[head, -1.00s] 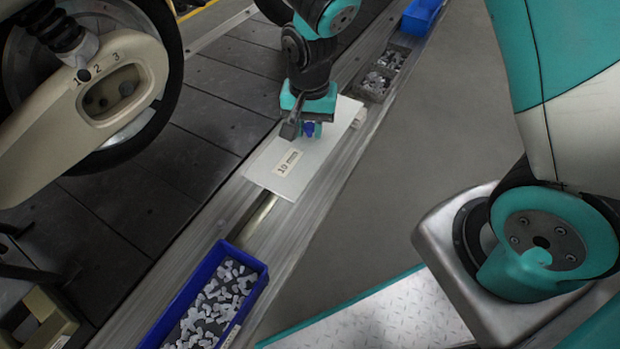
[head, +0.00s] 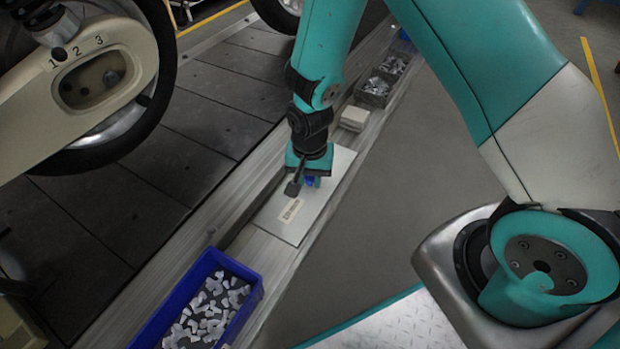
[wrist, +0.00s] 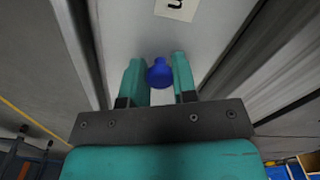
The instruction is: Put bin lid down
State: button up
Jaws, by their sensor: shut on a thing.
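The bin lid (head: 320,203) is a flat, pale grey-white plate with a small printed label (head: 291,210) and a blue knob (wrist: 160,72). In the head view it is over the metal ledge beside the conveyor. It looks level and close to the ledge, but I cannot tell whether it touches. My gripper (head: 309,183) points down at the knob in the far part of the lid. In the wrist view my gripper (wrist: 156,80) has its teal fingers on either side of the knob and is shut on it.
A blue bin of pale parts (head: 256,292) stands on the ledge just nearer than the lid. A small pale box (head: 354,118) and dark bins of parts (head: 374,92) stand farther along. The slat conveyor (head: 120,220) with a wheel (head: 165,70) is on the left.

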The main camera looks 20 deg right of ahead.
jog(key=o, duration=0.9)
jog(key=shift+o, duration=0.2)
notch_tip(320, 180, up, 12)
jog(key=p, duration=0.6)
notch_tip(320, 180, up, 14)
jog(key=n+y, duration=0.2)
jog(key=n, duration=0.3)
send_over(310, 177)
jog(key=s+a, duration=0.3)
jog(key=s, duration=0.3)
jog(key=s+a+r+n+y, duration=0.1)
jog(key=s+r+n+y, duration=0.1)
jog(key=s+r+n, duration=0.6)
jog(key=s+r, duration=0.1)
jog(key=s, duration=0.3)
jog(key=shift+s+a+r, duration=0.15)
jog(key=shift+s+a, duration=0.1)
jog(key=shift+s, duration=0.05)
